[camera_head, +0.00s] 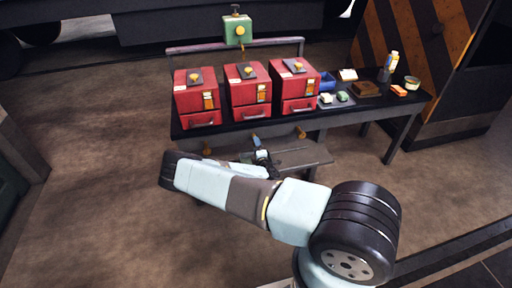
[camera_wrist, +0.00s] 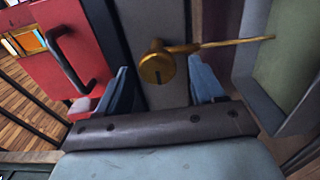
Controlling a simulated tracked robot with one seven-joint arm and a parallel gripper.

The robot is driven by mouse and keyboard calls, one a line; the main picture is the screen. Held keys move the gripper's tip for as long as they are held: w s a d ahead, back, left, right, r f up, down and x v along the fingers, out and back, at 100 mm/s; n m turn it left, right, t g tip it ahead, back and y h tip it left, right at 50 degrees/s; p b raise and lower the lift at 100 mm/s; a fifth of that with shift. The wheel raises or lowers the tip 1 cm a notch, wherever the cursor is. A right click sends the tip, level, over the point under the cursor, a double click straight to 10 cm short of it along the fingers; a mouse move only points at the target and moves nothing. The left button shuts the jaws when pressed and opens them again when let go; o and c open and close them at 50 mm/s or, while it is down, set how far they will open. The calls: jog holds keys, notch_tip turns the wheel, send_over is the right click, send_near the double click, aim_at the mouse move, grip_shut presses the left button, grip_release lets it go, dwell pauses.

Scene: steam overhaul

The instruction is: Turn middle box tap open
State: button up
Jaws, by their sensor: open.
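Three red boxes stand in a row on a dark bench; the middle red box (camera_head: 248,88) has a brass knob (camera_head: 246,71) on top. A brass tap (camera_wrist: 155,66) with a thin lever (camera_wrist: 235,42) pointing right shows in the wrist view. My gripper (camera_wrist: 165,88) is open, its two blue-grey fingers on either side of and below the tap body, with no clear contact. In the head view my gripper (camera_head: 262,155) is low in front of the middle box; the tap there is hidden or too small to tell.
Other brass taps show below the bench front at left (camera_head: 207,149) and right (camera_head: 300,132). A lower shelf (camera_head: 305,153) lies close to my gripper. A red drawer front with a dark handle (camera_wrist: 75,60) is at left in the wrist view. Small items crowd the bench's right end.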

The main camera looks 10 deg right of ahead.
jog(key=s, duration=1.3)
jog(key=w+a+r+m+g+h, duration=0.1)
jog(key=w+r+m+g+h, duration=0.25)
jog(key=r+m, duration=0.35)
jog(key=w+a+r+m+g+h, duration=0.1)
jog(key=w+r+m+g+h, duration=0.1)
jog(key=r+m+g, duration=0.35)
jog(key=s+a+r+m+g+y, duration=0.1)
jog(key=s+r+m+y, duration=0.15)
jog(key=r, duration=0.95)
jog(key=s+a+r+m+g+y, duration=0.1)
jog(key=s+a+r+m+y, duration=0.15)
jog(key=r, duration=0.95)
jog(key=s+d+r+y, duration=0.2)
jog(key=s+d+r, duration=0.1)
jog(key=s+r, duration=1.2)
jog(key=s+d+r, duration=0.1)
jog(key=s+r, duration=0.2)
jog(key=s, duration=0.3)
jog(key=s+r+g+h, duration=0.1)
jog(key=s+r, duration=0.1)
jog(key=s, duration=0.4)
jog(key=s+d+r, duration=0.1)
jog(key=s+r, duration=0.2)
jog(key=s, duration=0.3)
jog(key=shift+s+d+r+m, duration=0.25)
jog(key=shift+d+r+m, duration=0.05)
jog(key=shift+r+m, duration=0.05)
